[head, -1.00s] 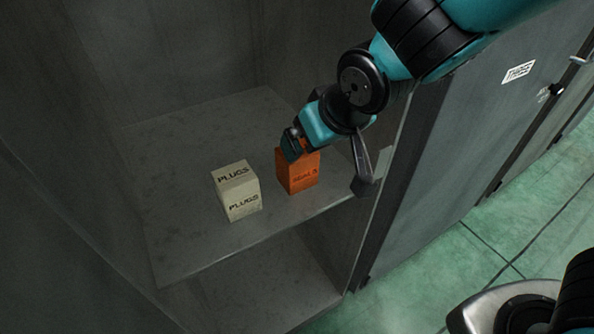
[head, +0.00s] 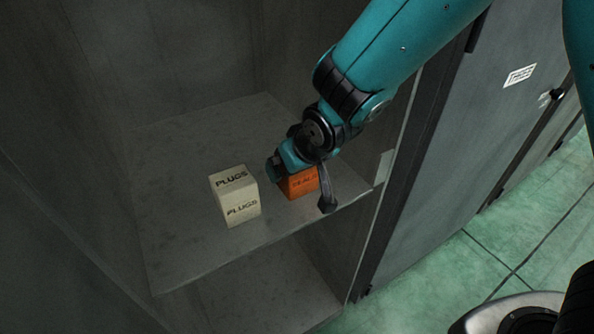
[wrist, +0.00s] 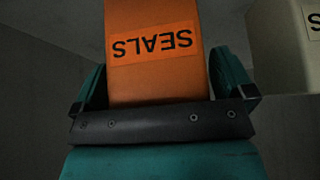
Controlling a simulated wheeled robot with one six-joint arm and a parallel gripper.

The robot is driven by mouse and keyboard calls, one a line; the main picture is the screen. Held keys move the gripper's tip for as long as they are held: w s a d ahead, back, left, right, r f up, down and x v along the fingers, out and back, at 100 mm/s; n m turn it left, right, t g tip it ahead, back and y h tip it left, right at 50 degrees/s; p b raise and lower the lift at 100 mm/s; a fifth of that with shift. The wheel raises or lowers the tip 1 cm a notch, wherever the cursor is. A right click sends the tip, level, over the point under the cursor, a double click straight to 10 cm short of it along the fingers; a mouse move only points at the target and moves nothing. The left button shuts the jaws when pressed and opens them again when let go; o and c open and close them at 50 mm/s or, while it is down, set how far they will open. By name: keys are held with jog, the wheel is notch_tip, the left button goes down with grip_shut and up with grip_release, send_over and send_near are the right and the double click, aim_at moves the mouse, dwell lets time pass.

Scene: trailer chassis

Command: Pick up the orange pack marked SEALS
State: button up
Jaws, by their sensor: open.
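The orange pack marked SEALS (head: 301,184) stands on the locker shelf, partly hidden behind my arm in the head view. In the wrist view the orange pack (wrist: 152,72) fills the middle, its label upside down. My gripper (wrist: 165,85) is open, with one teal finger on each side of the pack. A narrow dark gap shows on the right between pack and finger; on the left the pack is close to the finger. In the head view my gripper (head: 278,170) is at the pack, its fingers mostly hidden by the wrist.
A cream box marked PLUGS (head: 236,196) stands on the shelf (head: 180,245) just left of the orange pack; it also shows at the right of the wrist view (wrist: 285,50). The locker's side wall and open door (head: 440,170) are close on the right. The shelf's left part is clear.

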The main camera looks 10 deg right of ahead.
jog(key=c, duration=1.1)
jog(key=shift+r, duration=0.15)
